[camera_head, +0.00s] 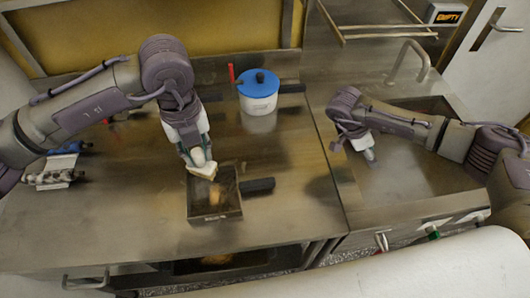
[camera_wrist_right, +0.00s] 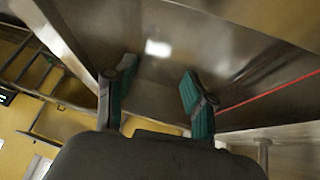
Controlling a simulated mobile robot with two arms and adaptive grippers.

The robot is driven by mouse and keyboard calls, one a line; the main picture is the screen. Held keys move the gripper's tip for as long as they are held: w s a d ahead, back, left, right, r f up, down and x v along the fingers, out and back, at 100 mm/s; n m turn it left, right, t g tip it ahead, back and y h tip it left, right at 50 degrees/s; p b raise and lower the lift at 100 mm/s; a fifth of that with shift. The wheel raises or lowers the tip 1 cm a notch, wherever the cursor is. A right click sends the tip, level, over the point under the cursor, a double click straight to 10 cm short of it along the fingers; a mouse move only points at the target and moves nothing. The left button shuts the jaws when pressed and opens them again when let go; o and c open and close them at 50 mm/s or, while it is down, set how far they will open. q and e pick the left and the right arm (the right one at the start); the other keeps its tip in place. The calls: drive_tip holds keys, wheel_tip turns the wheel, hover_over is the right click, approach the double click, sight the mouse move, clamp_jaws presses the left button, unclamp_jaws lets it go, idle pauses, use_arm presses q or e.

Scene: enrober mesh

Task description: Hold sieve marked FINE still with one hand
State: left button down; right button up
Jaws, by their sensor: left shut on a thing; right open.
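A dark rectangular tray-like sieve (camera_head: 228,207) lies on the steel worktop in the head view. Its black handle (camera_head: 258,186) points right, and the small marking on its front wall is too small to read. My left gripper (camera_head: 198,158) is shut on a pale cream block (camera_head: 203,171) at the sieve's back left corner. I cannot tell whether the block touches the sieve. My right gripper (camera_head: 370,156) is over the sink area, away from the sieve. In the right wrist view its fingers (camera_wrist_right: 158,80) are apart with nothing between them.
A white pot with a blue lid (camera_head: 259,84) stands behind the sieve. Metal parts with blue pieces (camera_head: 58,165) lie at the left. A sink (camera_head: 405,180) with a tap (camera_head: 410,55) is at the right. The worktop (camera_head: 290,215) right of the sieve is clear.

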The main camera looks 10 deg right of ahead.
sight(265, 181)
drive_tip(key=a+r+y, duration=0.1)
drive_tip(key=a, duration=0.4)
drive_tip(key=a+r+t+y, duration=0.1)
drive_tip(key=a+r, duration=0.1)
drive_tip(key=a, duration=0.3)
drive_tip(key=w+a+r+y, duration=0.1)
drive_tip(key=a, duration=0.5)
drive_tip(key=shift+r+n+t, duration=0.15)
drive_tip(key=shift+n+t, duration=0.15)
drive_tip(key=shift+n, duration=0.1)
drive_tip(key=s+a+r+y, duration=0.2)
drive_tip(key=a+r, duration=0.2)
drive_tip(key=a, duration=0.3)
drive_tip(key=s+a+r+y, duration=0.15)
drive_tip(key=a+r, duration=0.25)
drive_tip(key=a, duration=0.4)
drive_tip(key=shift+n+t, duration=0.4)
drive_tip(key=f, duration=1.2)
drive_tip(key=shift+s+d+f, duration=0.1)
drive_tip(key=shift+s, duration=0.15)
clamp_jaws()
